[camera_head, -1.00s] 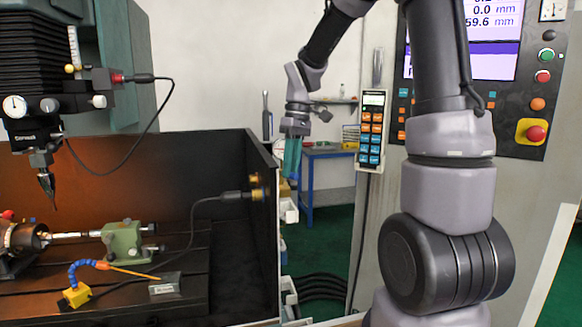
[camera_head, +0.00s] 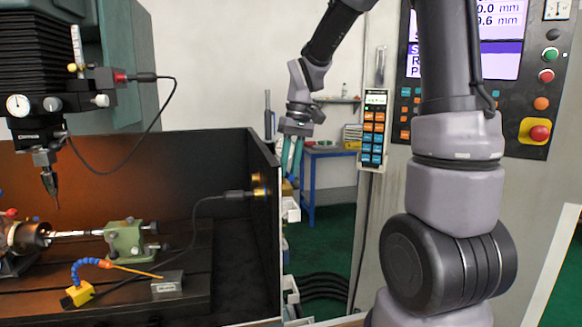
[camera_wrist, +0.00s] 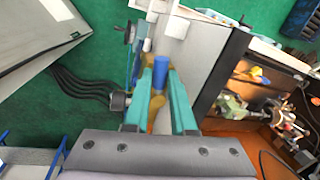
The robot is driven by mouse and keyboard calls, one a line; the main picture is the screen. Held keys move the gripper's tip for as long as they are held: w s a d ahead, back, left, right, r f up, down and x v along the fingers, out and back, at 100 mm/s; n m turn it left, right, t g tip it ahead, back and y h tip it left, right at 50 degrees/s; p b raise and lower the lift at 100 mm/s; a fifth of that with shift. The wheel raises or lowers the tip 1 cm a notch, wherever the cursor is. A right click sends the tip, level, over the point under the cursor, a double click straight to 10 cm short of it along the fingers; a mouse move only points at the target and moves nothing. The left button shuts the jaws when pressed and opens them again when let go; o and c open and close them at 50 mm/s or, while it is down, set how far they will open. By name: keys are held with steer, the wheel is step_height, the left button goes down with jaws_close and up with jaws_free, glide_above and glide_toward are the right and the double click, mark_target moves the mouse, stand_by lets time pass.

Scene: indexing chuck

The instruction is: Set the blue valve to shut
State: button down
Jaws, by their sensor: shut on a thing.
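In the wrist view, the blue valve (camera_wrist: 160,72) shows as a short blue cylinder with brass-coloured parts beside and below it. My gripper (camera_wrist: 160,80) has its two teal fingers on either side of the blue part, shut on it. In the head view my gripper (camera_head: 291,172) points down beside the outer right side of the machine enclosure. The valve cannot be made out there, so I cannot tell its setting.
The enclosure's dark wall (camera_head: 262,200) stands just left of my gripper. A hanging keypad (camera_head: 373,128) and a control panel (camera_head: 520,95) are to the right. Black cables (camera_wrist: 85,88) run near the green floor. A blue table (camera_head: 325,152) stands behind.

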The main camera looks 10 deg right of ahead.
steer(key=shift+a+m, duration=0.15)
steer(key=shift+m, duration=0.35)
steer(key=c, duration=0.8)
jaws_free()
steer(key=shift+o, duration=0.2)
